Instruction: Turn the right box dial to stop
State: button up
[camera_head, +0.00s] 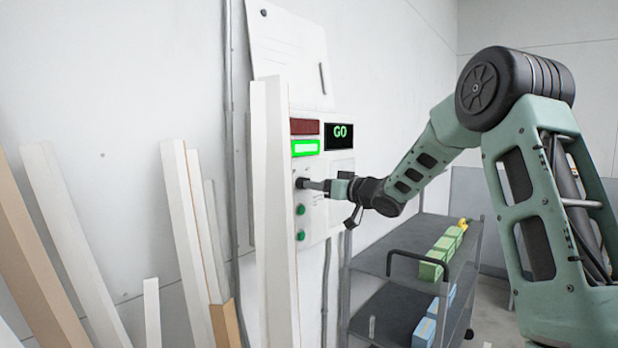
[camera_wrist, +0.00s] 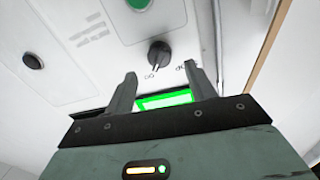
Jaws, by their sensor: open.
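The control box (camera_head: 340,220) is a white panel on the wall, partly hidden by white planks. It has a dark red lamp (camera_head: 304,126), a lit green lamp (camera_head: 305,147) and a display (camera_head: 339,134) reading GO. Its black dial (camera_wrist: 159,53) shows clearly in the wrist view, with its grip end towards small printed marks, one of which seems to read GO. In the head view the dial (camera_head: 300,183) is just left of my fingertips. My gripper (camera_wrist: 160,86) is open and empty, its two fingers apart, with the dial ahead between their lines. I cannot tell if they touch it.
White and brown planks (camera_head: 184,220) lean on the wall at the left, some close beside the box. Green buttons (camera_head: 300,210) sit below the dial. A grey cart (camera_head: 405,245) with green and blue boxes stands under my arm.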

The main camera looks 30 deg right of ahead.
jog(key=p+x, duration=0.1)
jog(key=x, duration=0.3)
jog(key=shift+w+a, duration=0.1)
jog(key=shift+w, duration=0.15)
jog(key=c, duration=1)
